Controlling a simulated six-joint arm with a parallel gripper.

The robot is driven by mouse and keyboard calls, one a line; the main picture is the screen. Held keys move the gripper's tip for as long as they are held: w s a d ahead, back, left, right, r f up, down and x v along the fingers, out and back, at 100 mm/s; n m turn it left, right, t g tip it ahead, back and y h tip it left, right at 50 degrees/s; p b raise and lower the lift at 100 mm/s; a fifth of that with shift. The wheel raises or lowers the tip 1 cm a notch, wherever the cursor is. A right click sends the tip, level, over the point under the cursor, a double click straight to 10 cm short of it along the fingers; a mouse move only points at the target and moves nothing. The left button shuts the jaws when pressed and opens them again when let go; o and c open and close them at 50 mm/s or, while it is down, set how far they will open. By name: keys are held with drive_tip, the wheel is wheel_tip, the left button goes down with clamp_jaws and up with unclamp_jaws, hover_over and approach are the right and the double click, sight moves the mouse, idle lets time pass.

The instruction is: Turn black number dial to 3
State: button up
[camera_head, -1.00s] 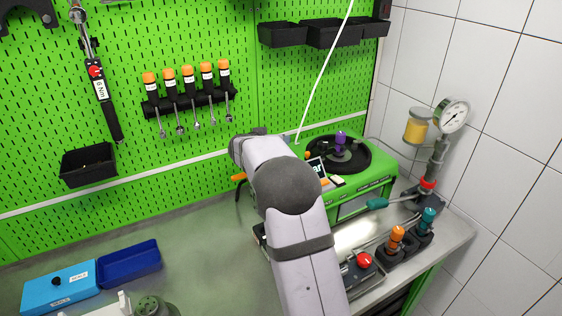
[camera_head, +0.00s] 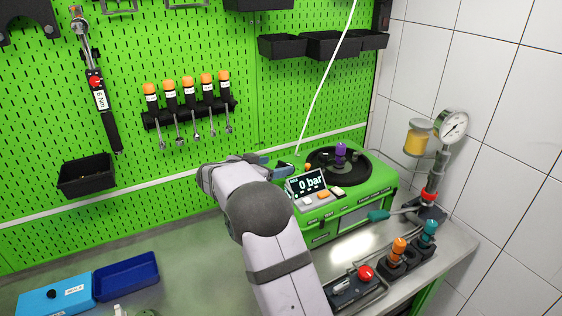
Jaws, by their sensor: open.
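I cannot make out a black number dial; it may be hidden behind my arm or too small to tell. The green test unit (camera_head: 345,212) stands on the bench, its tilted display (camera_head: 307,184) reading "0 bar". A round black plate (camera_head: 352,172) with a purple knob (camera_head: 340,150) is on top of the unit. My gripper (camera_head: 284,168) is at the unit's left rear, just behind the display's upper left. It is open, small in view and partly covered by my arm. I cannot tell whether it touches anything.
Orange and teal handles (camera_head: 397,247) and a red button (camera_head: 365,272) stand on the bench in front. A pressure gauge (camera_head: 453,124) rises at right. Blue boxes (camera_head: 126,274) lie at left. The green pegboard (camera_head: 190,55) is close behind.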

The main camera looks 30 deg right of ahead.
sight(284, 164)
drive_tip(key=shift+p+x, duration=1)
drive_tip(key=shift+x, duration=1.1)
drive_tip(key=shift+f, duration=0.1)
drive_tip(key=c, duration=1.1)
